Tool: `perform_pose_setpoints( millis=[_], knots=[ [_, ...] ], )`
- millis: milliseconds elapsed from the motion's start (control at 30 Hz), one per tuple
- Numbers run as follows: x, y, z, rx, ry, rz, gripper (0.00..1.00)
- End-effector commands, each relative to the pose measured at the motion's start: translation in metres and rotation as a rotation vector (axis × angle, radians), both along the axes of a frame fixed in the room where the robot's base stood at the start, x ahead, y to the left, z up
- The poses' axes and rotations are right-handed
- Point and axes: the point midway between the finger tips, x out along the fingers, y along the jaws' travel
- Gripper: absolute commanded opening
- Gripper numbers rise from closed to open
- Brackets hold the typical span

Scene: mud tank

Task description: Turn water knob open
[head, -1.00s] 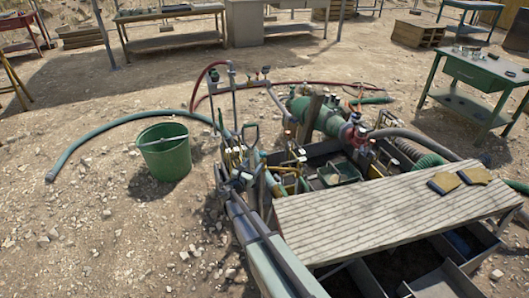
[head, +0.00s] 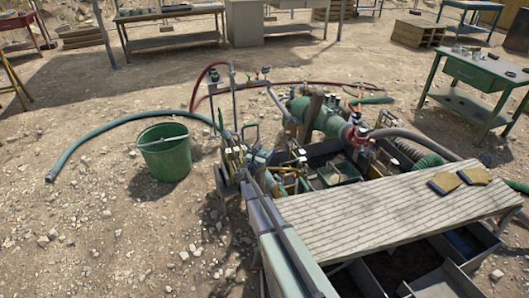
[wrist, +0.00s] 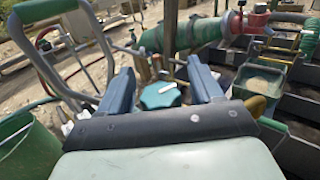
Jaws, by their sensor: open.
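A round teal knob (wrist: 160,95) with a white bar across its top shows in the wrist view. It lies ahead of my gripper (wrist: 163,80), between the two blue-grey fingers as seen from the wrist. The fingers are apart and hold nothing; I cannot tell how far beyond the fingertips the knob is. In the head view my gripper (head: 236,158) is among the pipes and valves at the tank's left end. There the knob is too small or hidden to make out.
A grey metal loop handle (wrist: 50,70) stands close on the left in the wrist view. A green bucket (head: 165,153) stands left of the tank. A slatted board (head: 390,208) with gloves (head: 460,180) covers part of the tank. A large green pipe (head: 318,115) runs behind.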

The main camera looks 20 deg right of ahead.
Motion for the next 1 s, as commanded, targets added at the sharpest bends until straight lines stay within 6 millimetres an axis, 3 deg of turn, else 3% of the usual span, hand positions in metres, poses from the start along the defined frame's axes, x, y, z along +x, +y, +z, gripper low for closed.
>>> perform_pose_setpoints(
  millis=[167, 700, 1000],
  knots=[
    [-0.0001, 0.0002, 0.0001, 0.0, 0.0, 0.0, 0.65],
    [0.0, 0.0006, 0.0002, 0.0, 0.0, 0.001, 0.14],
    [-0.0003, 0.0007, 0.0017, -0.004, -0.002, 0.108, 0.14]
  ],
)
